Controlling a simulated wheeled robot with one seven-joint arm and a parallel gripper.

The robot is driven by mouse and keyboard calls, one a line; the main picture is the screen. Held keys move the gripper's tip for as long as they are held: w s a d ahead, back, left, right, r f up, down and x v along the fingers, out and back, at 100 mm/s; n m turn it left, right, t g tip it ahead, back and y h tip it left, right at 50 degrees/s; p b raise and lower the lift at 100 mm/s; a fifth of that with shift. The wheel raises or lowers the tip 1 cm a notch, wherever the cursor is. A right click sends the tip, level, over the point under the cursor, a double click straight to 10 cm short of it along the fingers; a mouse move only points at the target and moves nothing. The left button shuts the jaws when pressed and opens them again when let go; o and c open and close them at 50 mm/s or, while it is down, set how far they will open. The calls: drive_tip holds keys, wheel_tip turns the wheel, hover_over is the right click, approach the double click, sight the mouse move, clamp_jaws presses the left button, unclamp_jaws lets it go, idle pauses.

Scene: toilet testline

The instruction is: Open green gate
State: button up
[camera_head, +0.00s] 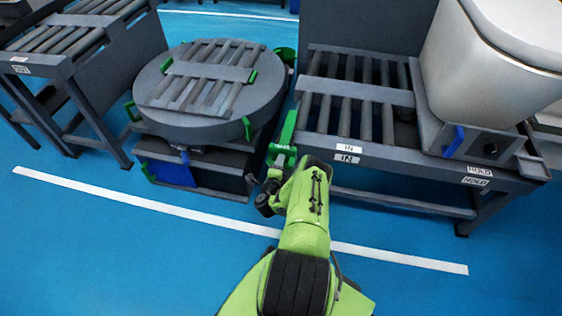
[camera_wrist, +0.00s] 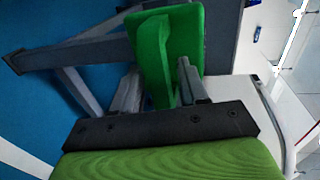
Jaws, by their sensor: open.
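The green gate (camera_head: 289,128) is at the left end of the roller table marked IN, beside the round turntable. It shows as a long narrow green bar with a wider plate near my gripper (camera_head: 277,172). In the wrist view the green gate (camera_wrist: 182,30) shows as a flat plate with a raised rib. My gripper (camera_wrist: 158,70) is open, with one grey finger on each side of the rib. I cannot tell whether either finger touches it. In the head view my wrist partly hides the near end of the gate.
The round grey turntable (camera_head: 184,116) with rollers and green brackets stands to the left. The roller table (camera_head: 375,163) on the right carries a white toilet (camera_head: 490,60). Another roller conveyor (camera_head: 60,40) is at far left. Blue floor (camera_head: 120,240) with a white line is open in front.

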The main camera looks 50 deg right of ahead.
clamp_jaws()
